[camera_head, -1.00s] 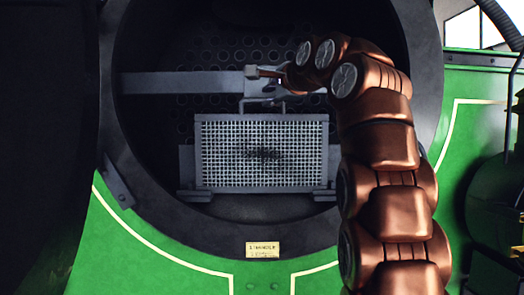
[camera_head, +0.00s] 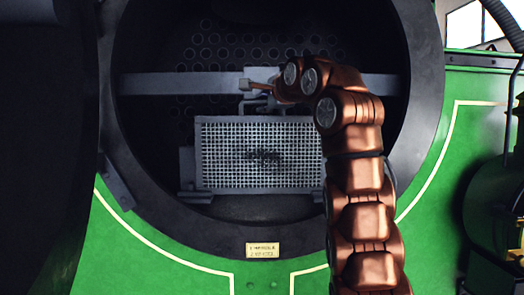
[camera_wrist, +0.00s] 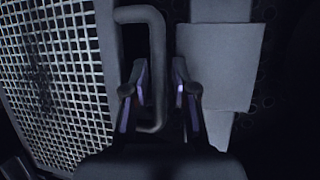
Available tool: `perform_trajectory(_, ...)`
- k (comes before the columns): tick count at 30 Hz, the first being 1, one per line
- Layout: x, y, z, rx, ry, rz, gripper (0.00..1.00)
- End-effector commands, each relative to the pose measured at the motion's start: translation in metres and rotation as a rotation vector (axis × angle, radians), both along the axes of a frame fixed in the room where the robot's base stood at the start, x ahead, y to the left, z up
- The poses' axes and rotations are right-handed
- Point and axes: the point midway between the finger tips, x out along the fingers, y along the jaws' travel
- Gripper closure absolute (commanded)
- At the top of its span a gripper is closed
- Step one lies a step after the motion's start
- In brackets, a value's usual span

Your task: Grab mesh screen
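The mesh screen (camera_head: 225,160) is a grey framed grid with a dark smudge in its middle. It stands upright in the round smokebox opening, its right edge partly behind my arm. A bar handle rises from its top edge. In the wrist view the screen (camera_wrist: 60,85) fills the left side, and its U-shaped handle (camera_wrist: 158,50) reaches toward my gripper (camera_wrist: 161,90). My fingers are apart, one on each side of the handle bar, with a visible gap at the right finger. Whether the left finger touches the bar is unclear. In the head view my fingers are hard to make out.
A grey horizontal bar (camera_head: 180,84) crosses the opening just above the screen. A perforated plate (camera_head: 225,45) lies behind it. The dark round rim (camera_head: 425,90) and green front (camera_head: 130,250) surround the opening. A small brass plate (camera_head: 263,250) sits below.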

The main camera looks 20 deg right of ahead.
Motion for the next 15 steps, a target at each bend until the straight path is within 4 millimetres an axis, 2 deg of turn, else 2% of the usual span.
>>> perform_trajectory(11, 0.002, 0.0006, -0.0008, 0.001, 0.001, 0.001, 0.73)
perform_trajectory(15, 0.002, 0.0006, -0.0007, 0.001, 0.001, 0.001, 0.87)
